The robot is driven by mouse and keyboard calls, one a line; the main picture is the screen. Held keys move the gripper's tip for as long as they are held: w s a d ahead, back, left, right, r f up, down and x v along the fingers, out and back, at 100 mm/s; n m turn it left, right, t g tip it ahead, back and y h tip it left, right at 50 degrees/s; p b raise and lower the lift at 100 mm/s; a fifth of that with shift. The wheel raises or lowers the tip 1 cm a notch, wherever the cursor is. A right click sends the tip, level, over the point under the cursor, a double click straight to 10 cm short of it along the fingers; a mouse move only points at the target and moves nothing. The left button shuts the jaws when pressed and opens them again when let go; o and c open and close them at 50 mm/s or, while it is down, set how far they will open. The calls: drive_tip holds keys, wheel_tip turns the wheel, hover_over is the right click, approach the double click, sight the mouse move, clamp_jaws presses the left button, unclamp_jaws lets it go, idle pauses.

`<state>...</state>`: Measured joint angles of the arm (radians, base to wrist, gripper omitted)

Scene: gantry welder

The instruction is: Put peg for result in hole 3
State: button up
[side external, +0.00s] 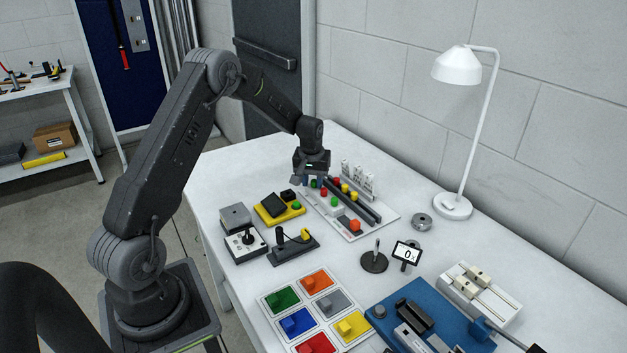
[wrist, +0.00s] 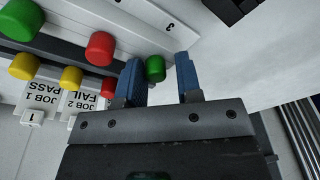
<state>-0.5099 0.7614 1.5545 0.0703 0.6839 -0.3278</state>
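My gripper (wrist: 161,75) is open, with its two blue fingers apart. A green peg (wrist: 155,68) lies between the fingertips in the wrist view, nearer the left finger, with a gap to the right one. In the side external view my gripper (side external: 312,180) is low over the far left end of the peg board (side external: 381,217). Red pegs (wrist: 100,48) and yellow pegs (wrist: 71,80) stand to the left in the wrist view, with another green peg (wrist: 20,20) at the upper left. A printed 3 (wrist: 170,26) shows on the white board. I cannot make out hole 3 itself.
Upright job cards (side external: 357,178) stand behind the pegs, close to my gripper. A white lamp (side external: 453,207) stands behind. A counter display (side external: 407,253) reads 0.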

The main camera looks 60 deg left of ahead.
drive_tip(key=shift+o, duration=0.2)
drive_tip(key=shift+w+d+f, duration=0.15)
drive_tip(key=shift+d+f, duration=0.1)
drive_tip(key=shift+d, duration=0.1)
drive_tip(key=shift+r, duration=0.1)
drive_tip(key=shift+r, duration=0.3)
wheel_tip(320, 180, up, 13)
drive_tip(key=s, duration=0.1)
drive_tip(key=shift+s+d+r, duration=0.15)
drive_tip(key=shift+s+d, duration=0.1)
drive_tip(key=shift+d, duration=0.2)
